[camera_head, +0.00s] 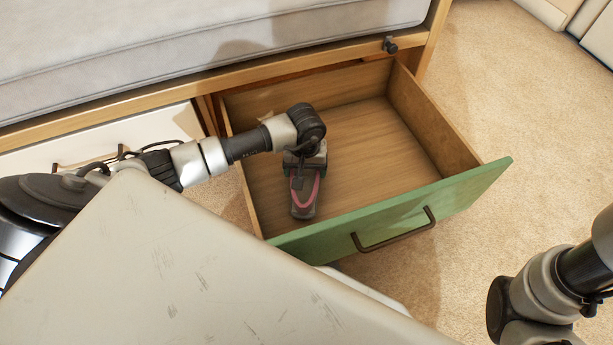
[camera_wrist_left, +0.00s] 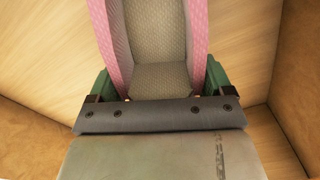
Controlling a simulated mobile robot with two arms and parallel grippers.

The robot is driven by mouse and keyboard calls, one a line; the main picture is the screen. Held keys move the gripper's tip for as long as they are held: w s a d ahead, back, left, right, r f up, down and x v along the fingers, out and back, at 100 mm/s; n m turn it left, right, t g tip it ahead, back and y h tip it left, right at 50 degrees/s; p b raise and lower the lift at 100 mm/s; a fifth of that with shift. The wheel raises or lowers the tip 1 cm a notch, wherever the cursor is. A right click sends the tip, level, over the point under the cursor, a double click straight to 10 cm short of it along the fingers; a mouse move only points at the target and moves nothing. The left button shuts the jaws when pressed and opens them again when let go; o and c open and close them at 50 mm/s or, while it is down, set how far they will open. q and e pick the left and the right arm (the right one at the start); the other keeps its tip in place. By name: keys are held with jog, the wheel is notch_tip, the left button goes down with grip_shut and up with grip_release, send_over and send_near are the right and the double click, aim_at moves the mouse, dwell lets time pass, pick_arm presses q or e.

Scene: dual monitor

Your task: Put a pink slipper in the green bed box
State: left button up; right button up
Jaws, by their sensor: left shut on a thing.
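The pink slipper (camera_head: 304,196) is inside the open green-fronted bed box (camera_head: 400,218), near its left side. In the left wrist view the slipper (camera_wrist_left: 158,50) shows pink edges and a grey-beige inner sole. My left gripper (camera_head: 303,178) reaches down into the box and is shut on the slipper. In the left wrist view my left gripper (camera_wrist_left: 155,98) covers the near end of the slipper, and wooden box surfaces lie around it. I cannot tell whether the slipper touches the box floor. My right arm shows at the lower right, but its fingers are not visible.
The bed (camera_head: 200,45) with its grey mattress stands behind the box. The box's dark handle (camera_head: 395,232) is on its green front. A closed white drawer (camera_head: 100,140) is to the left. The box's right half is empty, and carpet (camera_head: 510,90) is clear to the right.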

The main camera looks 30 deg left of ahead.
pick_arm(q)
notch_tip(320, 180, down, 3)
jog(key=shift+r+b, duration=0.1)
jog(key=shift+b, duration=0.65)
jog(key=shift+r, duration=0.1)
jog(key=o, duration=0.8)
jog(key=shift+o, duration=0.2)
